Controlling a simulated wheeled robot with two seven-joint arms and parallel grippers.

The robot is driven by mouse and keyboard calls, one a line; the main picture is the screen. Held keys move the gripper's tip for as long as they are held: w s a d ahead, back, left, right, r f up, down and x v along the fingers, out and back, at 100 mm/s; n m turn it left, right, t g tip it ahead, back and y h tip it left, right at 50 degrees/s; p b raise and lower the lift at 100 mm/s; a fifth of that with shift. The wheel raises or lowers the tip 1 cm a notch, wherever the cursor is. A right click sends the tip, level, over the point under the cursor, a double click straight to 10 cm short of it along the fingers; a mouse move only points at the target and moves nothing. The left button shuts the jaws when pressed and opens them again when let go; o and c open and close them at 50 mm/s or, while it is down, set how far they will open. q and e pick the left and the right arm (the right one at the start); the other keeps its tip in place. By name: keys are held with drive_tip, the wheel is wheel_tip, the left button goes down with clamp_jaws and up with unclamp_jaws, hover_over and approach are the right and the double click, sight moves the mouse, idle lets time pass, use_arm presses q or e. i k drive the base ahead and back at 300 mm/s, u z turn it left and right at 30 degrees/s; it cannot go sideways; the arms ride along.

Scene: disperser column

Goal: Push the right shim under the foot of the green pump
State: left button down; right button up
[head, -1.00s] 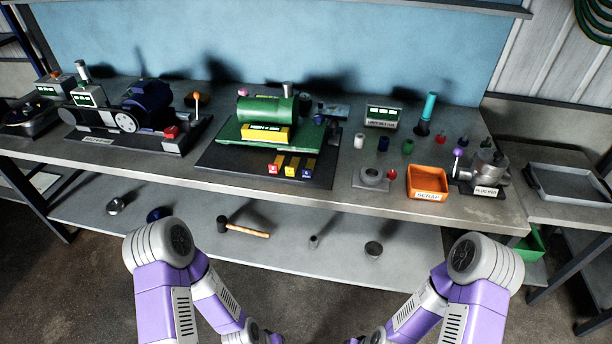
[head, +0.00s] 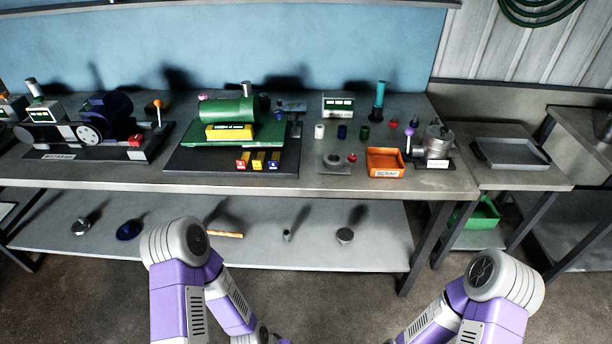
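The green pump (head: 228,110) stands on a green base on a dark plate (head: 185,161) on the workbench, left of the picture's middle. A yellow block with a label (head: 229,132) is at its front. Three shims with coloured tabs lie in a row at the front right of the plate: one with a red tab (head: 241,164), one with a yellow tab (head: 258,164) and one with a blue tab (head: 273,165). Their far ends lie near the base; contact with a foot is too small to tell. Both purple arms are low in front of the bench, and neither gripper is in view.
An orange scrap bin (head: 385,162), a grey ring block (head: 333,163) and a metal plug pot (head: 438,144) stand right of the pump. A dark motor unit (head: 106,118) stands left. A grey tray (head: 511,153) lies on the right side table. Several small parts lie on the lower shelf.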

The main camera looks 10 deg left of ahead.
sight(273, 163)
drive_tip(key=u, duration=1.55)
drive_tip(key=k, duration=0.1)
drive_tip(key=z, duration=2.65)
drive_tip(key=i, duration=0.8)
drive_tip(key=u, duration=0.5)
